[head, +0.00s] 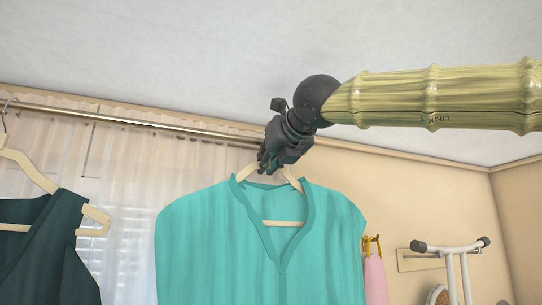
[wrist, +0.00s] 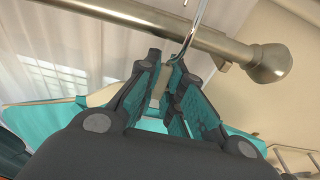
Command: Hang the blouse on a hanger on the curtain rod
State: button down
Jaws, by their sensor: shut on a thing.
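The turquoise blouse (head: 195,245) hangs upright on a cream hanger (head: 284,223) in the middle of the head view. My gripper (head: 268,166) is shut on the hanger's neck, just above the collar. In the wrist view, my fingers (wrist: 166,80) close around the hanger's neck, with turquoise cloth (wrist: 35,122) spread beyond them. The metal hook (wrist: 196,28) rises from the fingers and crosses the curtain rod (wrist: 150,20). I cannot tell whether the hook rests on the rod. The rod also shows in the head view (head: 150,123).
A dark green garment (head: 45,245) hangs on another cream hanger (head: 28,168) at the left of the rod. The rod's end knob (wrist: 270,63) is near the hook. Sheer curtains (head: 125,180) hang behind. A pink cloth (head: 375,278) and a white wall rack (head: 450,250) are at the right.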

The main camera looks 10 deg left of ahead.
jog(key=shift+x, duration=0.75)
jog(key=shift+f+b, duration=0.75)
jog(key=shift+f, duration=0.45)
jog(key=c, duration=1.5)
grip_release()
jog(key=shift+s, duration=0.15)
